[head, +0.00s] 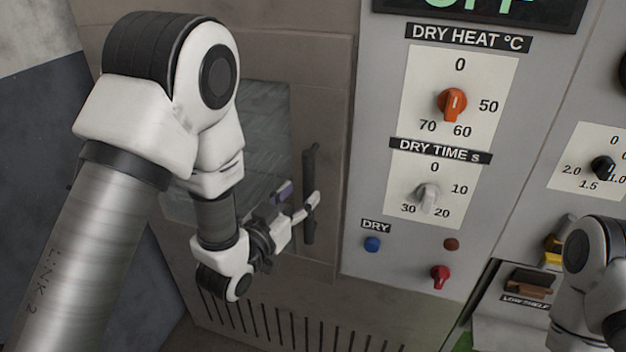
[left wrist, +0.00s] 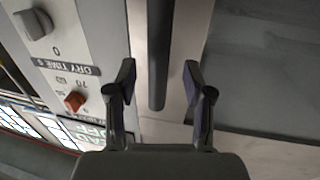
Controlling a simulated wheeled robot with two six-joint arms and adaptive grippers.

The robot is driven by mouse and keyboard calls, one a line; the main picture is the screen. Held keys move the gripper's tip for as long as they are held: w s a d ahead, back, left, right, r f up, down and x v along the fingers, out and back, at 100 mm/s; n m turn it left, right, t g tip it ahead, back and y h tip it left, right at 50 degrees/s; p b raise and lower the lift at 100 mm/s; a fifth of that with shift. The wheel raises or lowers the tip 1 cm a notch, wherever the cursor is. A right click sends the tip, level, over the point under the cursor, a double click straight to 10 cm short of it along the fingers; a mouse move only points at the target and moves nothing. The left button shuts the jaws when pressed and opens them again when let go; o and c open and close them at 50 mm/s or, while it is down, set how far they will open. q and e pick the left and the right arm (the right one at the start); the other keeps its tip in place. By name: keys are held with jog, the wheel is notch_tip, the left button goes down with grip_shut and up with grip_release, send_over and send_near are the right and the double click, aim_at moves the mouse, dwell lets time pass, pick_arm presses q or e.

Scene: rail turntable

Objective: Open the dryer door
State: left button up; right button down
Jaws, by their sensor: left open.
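The dryer door (head: 318,90) is a beige metal panel with a dark glass window (head: 265,115). It appears closed. A dark upright bar handle (head: 309,165) stands on its right side. My left gripper (head: 298,203) is at the handle, its fingers pointing at it. In the left wrist view my left gripper (left wrist: 158,85) is open, and the handle (left wrist: 160,50) runs between the two fingers with gaps on both sides. The fingers do not touch it. At the right edge of the head view part of my right arm shows; its gripper is out of frame.
Right of the door is a control panel with an orange heat knob (head: 452,103), a grey time knob (head: 427,197), a blue button (head: 372,244) and a red knob (head: 440,276). A vent grille (head: 290,325) is below the door. A low shelf (head: 520,300) is at lower right.

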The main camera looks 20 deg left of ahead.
aim_at(307, 190)
pick_arm(q)
jog(key=x, duration=0.3)
jog(key=shift+w+d+r+p, duration=0.1)
jog(key=shift+w+d+p, duration=0.1)
jog(key=shift+d+p, duration=0.2)
jog(key=shift+w, duration=0.3)
jog(key=shift+a, duration=0.25)
jog(key=shift+d, duration=0.1)
grip_shut()
